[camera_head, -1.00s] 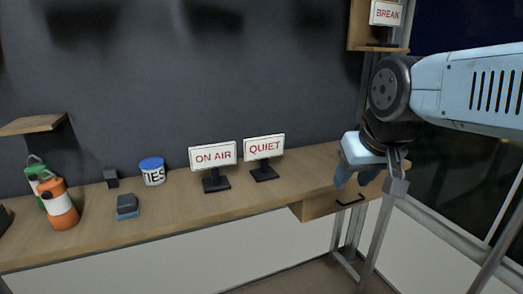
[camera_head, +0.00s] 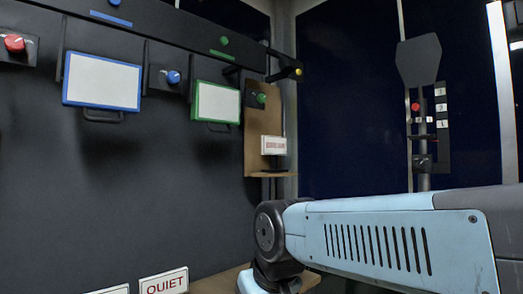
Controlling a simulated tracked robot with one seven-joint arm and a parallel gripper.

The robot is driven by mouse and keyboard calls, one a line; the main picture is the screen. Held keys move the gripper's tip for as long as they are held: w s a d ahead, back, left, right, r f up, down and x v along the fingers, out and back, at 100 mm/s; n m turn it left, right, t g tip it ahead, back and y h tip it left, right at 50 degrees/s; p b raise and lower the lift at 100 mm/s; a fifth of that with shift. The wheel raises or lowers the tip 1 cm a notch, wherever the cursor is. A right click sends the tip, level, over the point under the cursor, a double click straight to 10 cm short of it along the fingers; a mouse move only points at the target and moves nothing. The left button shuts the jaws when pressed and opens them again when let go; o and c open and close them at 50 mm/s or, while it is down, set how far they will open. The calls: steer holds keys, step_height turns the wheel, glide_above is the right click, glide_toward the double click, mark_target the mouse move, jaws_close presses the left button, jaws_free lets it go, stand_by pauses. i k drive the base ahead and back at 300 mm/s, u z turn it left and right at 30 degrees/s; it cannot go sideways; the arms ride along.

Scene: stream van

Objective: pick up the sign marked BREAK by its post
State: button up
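The BREAK sign (camera_head: 273,145) stands upright on a small wooden shelf at the right end of the dark wall. It is a white plate with red lettering, too blurred to read now; the earlier frame shows the word BREAK. Its dark post and base show faintly below the plate. My arm reaches in from the right, below and in front of the shelf, and bends down at its dark joint. My gripper's fingers are below the picture's bottom edge, so their state is hidden. Nothing of mine touches the sign.
The QUIET sign (camera_head: 164,284) and the top of another sign (camera_head: 112,290) show at the bottom edge. A blue-framed panel (camera_head: 102,82) and a green-framed panel (camera_head: 216,102) hang on the wall. A green knob (camera_head: 261,98) is just above the BREAK sign. A dark stand (camera_head: 419,62) is at right.

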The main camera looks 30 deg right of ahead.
mark_target(276, 146)
steer(key=z, duration=0.65)
steer(key=i, duration=0.6)
steer(key=z, duration=0.05)
